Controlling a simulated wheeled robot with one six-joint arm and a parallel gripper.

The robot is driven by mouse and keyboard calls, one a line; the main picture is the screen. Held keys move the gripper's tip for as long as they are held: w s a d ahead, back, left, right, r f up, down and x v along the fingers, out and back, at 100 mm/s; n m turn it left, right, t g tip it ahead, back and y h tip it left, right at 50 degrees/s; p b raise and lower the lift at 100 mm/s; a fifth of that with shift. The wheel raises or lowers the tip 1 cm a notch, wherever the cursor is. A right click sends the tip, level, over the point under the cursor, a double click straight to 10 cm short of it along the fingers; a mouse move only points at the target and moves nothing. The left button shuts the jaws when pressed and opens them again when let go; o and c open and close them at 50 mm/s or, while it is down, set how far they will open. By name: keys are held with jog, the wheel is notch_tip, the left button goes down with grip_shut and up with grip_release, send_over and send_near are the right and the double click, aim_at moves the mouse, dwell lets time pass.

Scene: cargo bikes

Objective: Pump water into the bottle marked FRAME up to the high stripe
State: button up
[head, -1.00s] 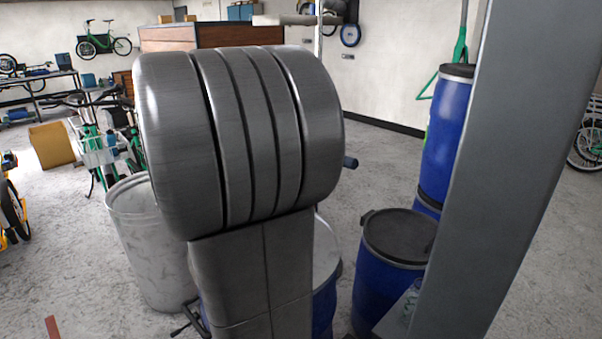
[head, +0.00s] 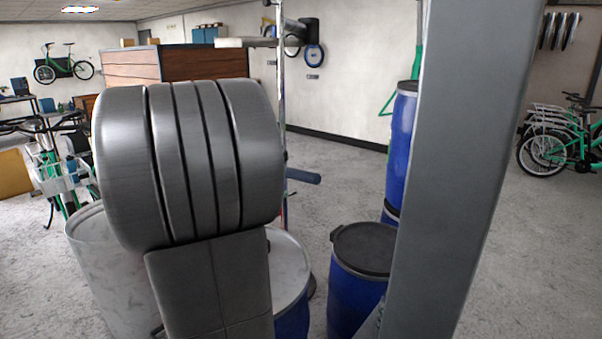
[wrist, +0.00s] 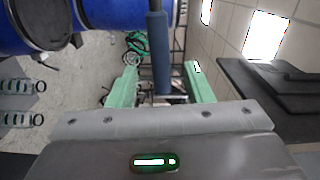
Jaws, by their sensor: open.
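My gripper (wrist: 160,70) shows in the wrist view as two green fingers, spread apart and open. A blue cylindrical handle (wrist: 158,45) runs down from the top of that view and shows between the fingers. I cannot tell whether they touch it. In the head view the blue handle (head: 303,175) sticks out just right of my large grey arm joint, which hides my gripper. It looks like a pump lever, but its pump body is hidden. No bottle marked FRAME and no stripe can be made out in either view.
A blue drum with a black lid (head: 362,250) stands right of my arm, with stacked blue drums (head: 402,145) behind. A pale-topped blue drum (head: 288,265) and a whitish barrel (head: 105,265) are partly hidden by my arm. Green bikes (head: 556,140) stand right. The floor behind the drums is clear.

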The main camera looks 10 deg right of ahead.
jog(key=p+x, duration=0.1)
jog(key=x, duration=0.8)
jog(key=shift+w+d, duration=0.2)
jog(key=shift+c, duration=0.3)
jog(key=shift+f, duration=0.1)
grip_shut()
